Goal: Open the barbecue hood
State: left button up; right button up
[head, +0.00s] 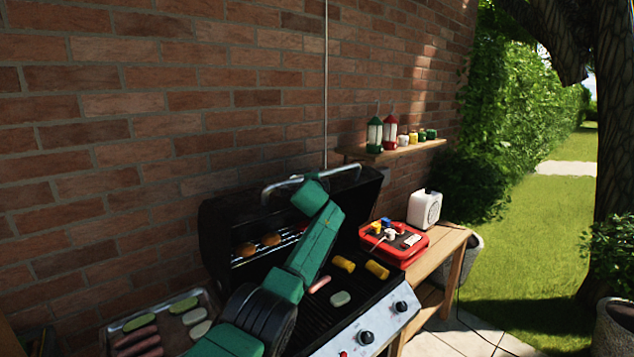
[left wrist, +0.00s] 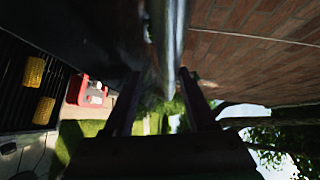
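The barbecue (head: 330,300) stands against the brick wall. Its black hood (head: 225,225) is raised, and the grill inside shows. A metal handle bar (head: 335,172) runs along the hood's upper front. My green left arm reaches up across the grill, with its gripper (head: 285,187) at the left part of the handle, partly hidden by the arm. In the left wrist view, the two dark fingers (left wrist: 160,90) stand apart, with the shiny handle (left wrist: 166,45) showing between and beyond them. Contact with the handle is not clear. My right gripper is not in view.
Corn (head: 377,270), a sausage and other food lie on the grill, with two buns (head: 270,239) on the upper rack. A food tray (head: 202,300) is at left. A wooden side table (head: 440,250) holds a red case (head: 415,253) and a white box (head: 424,208). A shelf (head: 400,151) holds lanterns.

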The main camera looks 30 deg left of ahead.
pick_arm(q)
jog(key=shift+d, duration=0.1)
dwell(0.3)
jog(key=b+v, duration=0.6)
jog(key=v, duration=0.8)
jog(key=shift+s+r, duration=0.15)
jog(key=shift+s, duration=0.15)
